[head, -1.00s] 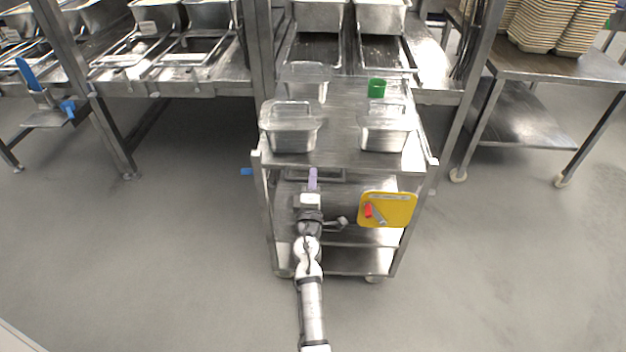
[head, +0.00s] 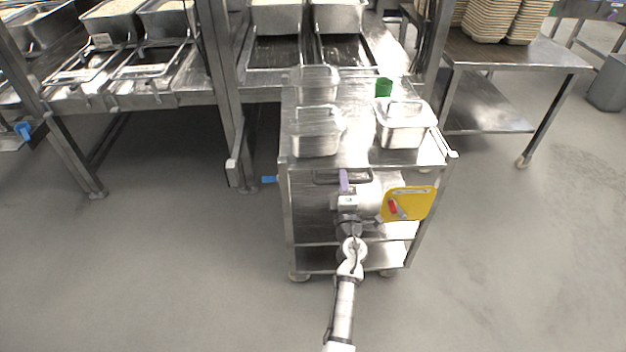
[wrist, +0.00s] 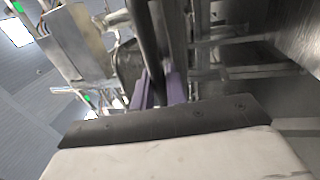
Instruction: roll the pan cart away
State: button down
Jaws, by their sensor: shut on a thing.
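The pan cart (head: 360,165) is a steel trolley with a flat top and lower shelves, in the middle of the head view. Steel pans with clear lids stand on its top, one at the left (head: 316,138) and one at the right (head: 404,128). My gripper (head: 345,180) is at the cart's front, with its purple fingers at the dark handle bar (head: 325,178). In the wrist view the purple fingers (wrist: 160,88) are closed around the dark bar (wrist: 148,45). The wrist body hides part of the lower shelves.
A steel serving counter (head: 160,95) with pans stands behind the cart. A yellow board (head: 408,204) with a red-handled tool hangs on the cart's front. A green cup (head: 383,88) stands on the cart. A side table (head: 510,60) with stacked trays is at the right. The floor (head: 150,270) in front is clear.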

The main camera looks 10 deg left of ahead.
jog(key=w+d, duration=0.1)
jog(key=d, duration=0.3)
jog(key=w+d+p, duration=0.1)
jog(key=d, duration=0.3)
jog(key=w+d, duration=0.1)
jog(key=d, duration=0.3)
jog(key=shift+w+p, duration=0.25)
jog(key=shift+p, duration=0.15)
jog(key=c, duration=1.5)
grip_release()
jog(key=b+v, duration=0.1)
jog(key=v, duration=1.3)
jog(key=shift+b, duration=0.3)
